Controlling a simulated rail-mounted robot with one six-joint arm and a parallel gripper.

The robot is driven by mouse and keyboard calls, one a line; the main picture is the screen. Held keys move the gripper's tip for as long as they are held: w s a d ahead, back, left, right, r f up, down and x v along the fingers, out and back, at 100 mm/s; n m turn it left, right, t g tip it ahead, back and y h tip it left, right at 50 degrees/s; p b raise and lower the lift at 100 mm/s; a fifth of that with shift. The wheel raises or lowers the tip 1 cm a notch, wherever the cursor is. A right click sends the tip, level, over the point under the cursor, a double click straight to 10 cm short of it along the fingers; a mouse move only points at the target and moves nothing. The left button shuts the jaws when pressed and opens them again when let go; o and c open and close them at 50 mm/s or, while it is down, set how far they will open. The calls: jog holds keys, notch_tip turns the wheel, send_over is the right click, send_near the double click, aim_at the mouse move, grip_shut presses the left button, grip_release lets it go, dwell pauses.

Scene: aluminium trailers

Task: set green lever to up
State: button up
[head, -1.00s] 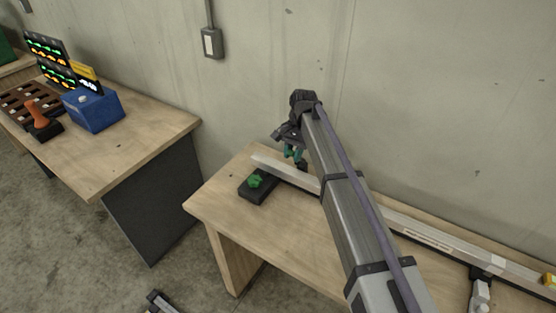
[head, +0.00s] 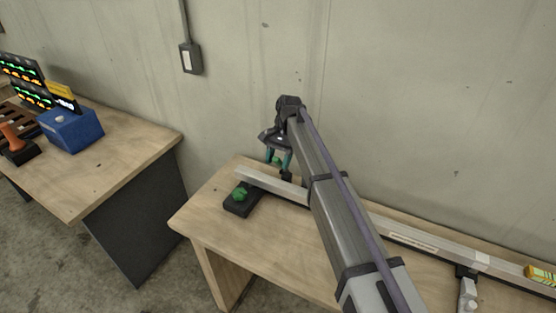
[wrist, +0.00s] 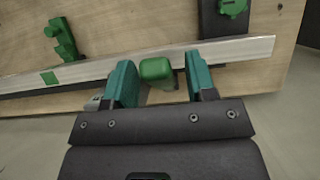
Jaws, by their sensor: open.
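A green block-shaped handle (wrist: 157,70), apparently the end of the green lever, sits between my two open fingers in the wrist view, in front of the aluminium rail (wrist: 110,66). Its pivot is hidden, so I cannot tell its position. In the head view a bit of green (head: 277,160) shows between the fingers. My gripper (wrist: 160,84) is open, with one teal finger on each side of the handle and a visible gap to each. It also shows in the head view (head: 278,164), pointing down behind the rail's left end.
A black box with a green knob (head: 239,194) sits on the wooden table (head: 215,215) by the rail's left end. A green fitting (wrist: 62,40) stands beyond the rail. The wall is close behind. A blue box (head: 72,130) stands on the left table.

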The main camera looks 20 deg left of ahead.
jog(key=p+v, duration=0.9)
jog(key=v, duration=0.1)
jog(key=shift+r, duration=0.35)
jog(key=shift+w+f, duration=0.1)
